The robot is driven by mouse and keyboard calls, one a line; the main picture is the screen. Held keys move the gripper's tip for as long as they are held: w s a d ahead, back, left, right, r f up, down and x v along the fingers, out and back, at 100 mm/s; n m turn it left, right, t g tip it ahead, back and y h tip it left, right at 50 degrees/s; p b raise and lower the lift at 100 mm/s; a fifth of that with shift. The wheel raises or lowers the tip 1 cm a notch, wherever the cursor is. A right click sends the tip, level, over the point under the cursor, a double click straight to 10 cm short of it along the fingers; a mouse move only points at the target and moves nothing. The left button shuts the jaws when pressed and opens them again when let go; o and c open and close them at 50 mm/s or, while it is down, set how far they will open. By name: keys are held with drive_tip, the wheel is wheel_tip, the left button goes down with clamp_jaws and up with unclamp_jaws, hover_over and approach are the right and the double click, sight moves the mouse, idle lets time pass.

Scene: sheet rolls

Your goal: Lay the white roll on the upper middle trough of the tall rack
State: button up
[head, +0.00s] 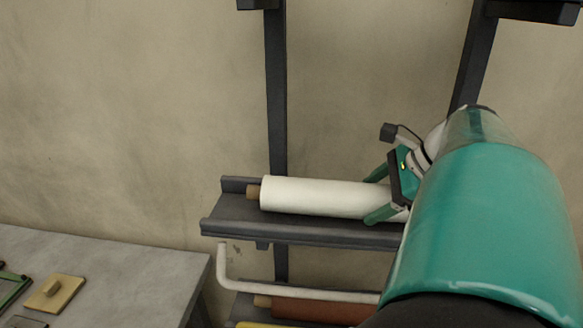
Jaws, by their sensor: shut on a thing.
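The white roll (315,197) lies level along a dark trough (300,231) of the tall rack (277,110). Its brown core end (254,192) shows at the left, inside the trough's left end. My gripper (375,195) is shut on the white roll toward its right part, with green fingers on the far and near sides. The roll appears to be in or just above the trough; contact underneath is hidden by the front lip. The roll's right end is hidden behind my gripper and arm.
A grey table (120,262) stands at the lower left with a yellow block (55,293). Rack brackets (530,10) show at the top. My arm covers the right side.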

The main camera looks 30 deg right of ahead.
drive_tip(key=shift+w+f, duration=0.1)
drive_tip(key=shift+w, duration=0.1)
drive_tip(key=o, duration=1.4)
drive_tip(key=shift+a+f, duration=0.1)
drive_tip(key=shift+s, duration=0.2)
drive_tip(key=shift+w, duration=0.15)
drive_tip(key=v, duration=1.2)
drive_tip(key=shift+r, duration=0.3)
